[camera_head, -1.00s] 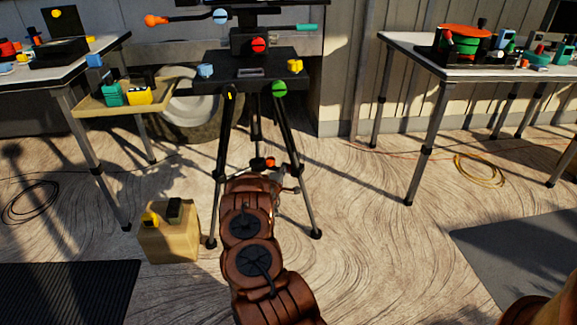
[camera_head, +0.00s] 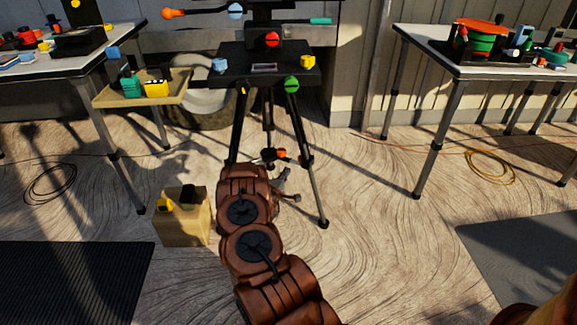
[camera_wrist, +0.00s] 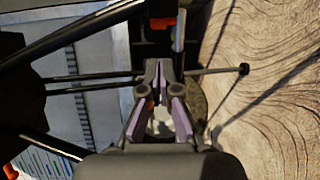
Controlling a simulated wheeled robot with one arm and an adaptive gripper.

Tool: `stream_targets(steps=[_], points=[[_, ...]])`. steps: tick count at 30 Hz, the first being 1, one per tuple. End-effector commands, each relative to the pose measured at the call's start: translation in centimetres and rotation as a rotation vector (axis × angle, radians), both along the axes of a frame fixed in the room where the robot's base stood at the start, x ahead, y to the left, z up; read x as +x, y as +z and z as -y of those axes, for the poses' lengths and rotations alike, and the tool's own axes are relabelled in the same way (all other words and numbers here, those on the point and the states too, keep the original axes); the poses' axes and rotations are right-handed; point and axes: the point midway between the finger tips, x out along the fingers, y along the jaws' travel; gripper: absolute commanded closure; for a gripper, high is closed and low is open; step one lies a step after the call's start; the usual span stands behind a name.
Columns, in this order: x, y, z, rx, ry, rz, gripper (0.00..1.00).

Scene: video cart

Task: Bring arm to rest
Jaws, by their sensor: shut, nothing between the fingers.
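My brown arm reaches forward from the bottom of the head view. My gripper (camera_head: 284,186) shows only in part past the arm's far end, in front of the tripod (camera_head: 297,130). In the wrist view my gripper (camera_wrist: 165,75) has its two fingers close together, shut and empty. Dark tripod legs cross the wrist view behind and beside the fingers; whether anything touches them I cannot tell.
A black platform (camera_head: 285,77) on the tripod carries small coloured parts. A tan box (camera_head: 183,225) stands left of my arm. Tables stand at left (camera_head: 60,66) and right (camera_head: 430,58). Open floor lies right of my arm, with a yellow cable coil (camera_head: 490,168).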

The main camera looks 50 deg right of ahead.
Motion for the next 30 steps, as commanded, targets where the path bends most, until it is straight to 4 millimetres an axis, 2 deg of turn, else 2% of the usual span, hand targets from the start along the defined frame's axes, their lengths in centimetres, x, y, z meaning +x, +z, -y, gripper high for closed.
stream_targets(steps=[11,14,17,23,30], points=[[0.1,0.1,-0.8,0.002,0.004,0.004,1.00],[1.1,1.0,-1.3,0.031,0.020,0.023,1.00],[3.3,2.5,-2.6,0.104,0.057,0.068,1.00],[9.1,6.7,-7.5,0.330,0.164,0.181,1.00],[14.6,12.6,-15.2,0.602,0.289,0.275,1.00]])
